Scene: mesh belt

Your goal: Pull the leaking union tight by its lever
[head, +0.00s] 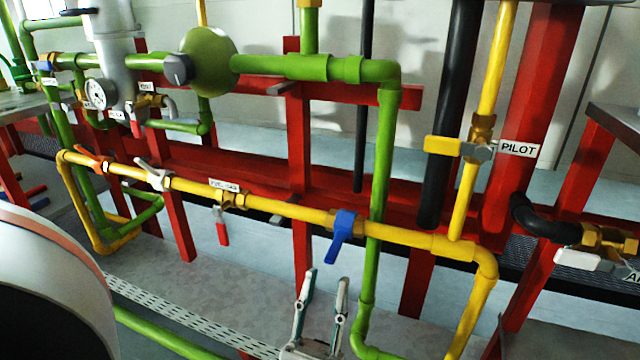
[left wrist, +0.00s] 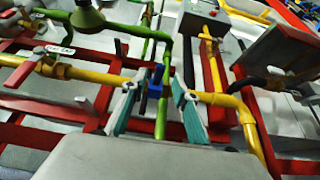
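A yellow pipe (head: 290,209) runs across the red frame with several levers on it. A blue lever (head: 343,230) hangs down from a blue collar near its right part. An orange lever (head: 92,157) and a white lever (head: 150,173) sit at its left end, and a red-handled lever (head: 221,228) hangs by the FUEL GAS label. I see no visible leak. My left gripper (head: 326,276) is open and empty, just below the blue lever. In the left wrist view the blue lever (left wrist: 155,82) appears between the open fingers of the gripper (left wrist: 156,97). My right gripper is out of view.
A green pipe (head: 383,170) drops close beside the blue lever, crossing the yellow pipe. Red uprights (head: 299,150) stand behind. At right are a PILOT label (head: 518,149), a yellow valve handle (head: 442,146) and a dark elbow pipe (head: 535,220). The space below the yellow pipe looks fairly open.

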